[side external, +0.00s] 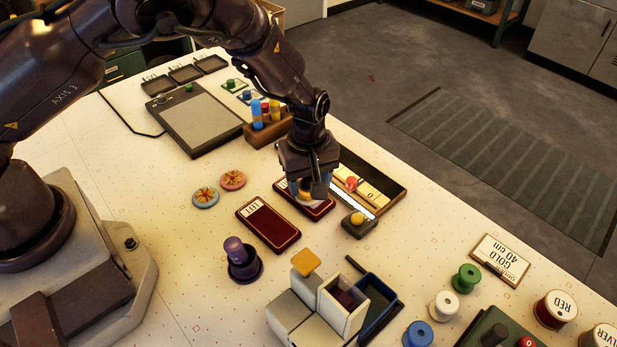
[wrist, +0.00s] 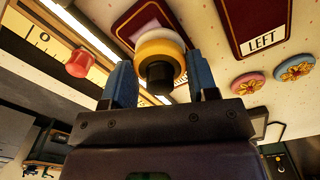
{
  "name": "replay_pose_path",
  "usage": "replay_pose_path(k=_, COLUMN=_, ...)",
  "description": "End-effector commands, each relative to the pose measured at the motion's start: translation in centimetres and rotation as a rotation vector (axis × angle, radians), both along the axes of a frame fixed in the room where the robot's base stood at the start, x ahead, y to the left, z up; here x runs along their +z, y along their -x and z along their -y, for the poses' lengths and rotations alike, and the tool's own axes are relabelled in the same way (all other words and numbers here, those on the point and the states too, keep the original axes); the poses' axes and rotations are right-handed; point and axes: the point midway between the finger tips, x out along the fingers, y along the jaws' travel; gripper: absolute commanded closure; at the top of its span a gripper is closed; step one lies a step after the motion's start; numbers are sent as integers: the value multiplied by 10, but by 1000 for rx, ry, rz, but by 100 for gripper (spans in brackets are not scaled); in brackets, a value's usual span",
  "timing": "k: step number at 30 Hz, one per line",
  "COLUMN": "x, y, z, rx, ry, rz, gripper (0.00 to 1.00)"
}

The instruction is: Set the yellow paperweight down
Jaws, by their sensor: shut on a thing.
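My gripper (side external: 308,190) points down above a dark red mat (side external: 318,210). It is shut on the yellow paperweight (side external: 299,194), which is mostly hidden behind the jaws in the side view. In the wrist view the round yellow paperweight (wrist: 158,46), with a black knob, sits between the blue fingers of my gripper (wrist: 160,80). The dark red mat with a pale panel (wrist: 128,24) lies beyond it. I cannot tell whether the paperweight touches the mat. A second dark red mat (side external: 267,226), labelled LEFT in the wrist view (wrist: 262,22), lies beside it.
A black tray (side external: 398,187) with a ruler and a red knob (side external: 351,183) lies right of my gripper. A small grey block with a yellow button (side external: 357,226) stands near. A wooden rack (side external: 265,136) of coloured tubes stands behind. Two flower discs (side external: 206,197) lie left.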

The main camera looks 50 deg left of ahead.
Motion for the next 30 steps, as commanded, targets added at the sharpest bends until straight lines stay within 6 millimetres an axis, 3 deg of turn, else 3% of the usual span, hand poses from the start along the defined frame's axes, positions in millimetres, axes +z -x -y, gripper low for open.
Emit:
replay_pose_path(k=1, x=-2, y=0, z=0, rx=0, ry=0, rz=0, gripper=78)
replay_pose_path(k=2, x=-2, y=0, z=0, rx=0, ry=0, rz=-1, gripper=42)
replay_pose_path(k=5, x=-2, y=0, z=0, rx=0, ry=0, rz=-1, gripper=21)
replay_pose_path(k=13, x=-1, y=0, z=0, rx=0, ry=0, rz=0, gripper=21)
replay_pose_path(k=17, x=10, y=0, z=0, rx=-1, ry=2, rz=1, gripper=21)
replay_pose_path(k=30, x=98, y=0, z=1, rx=-2, ry=2, rz=3, gripper=21)
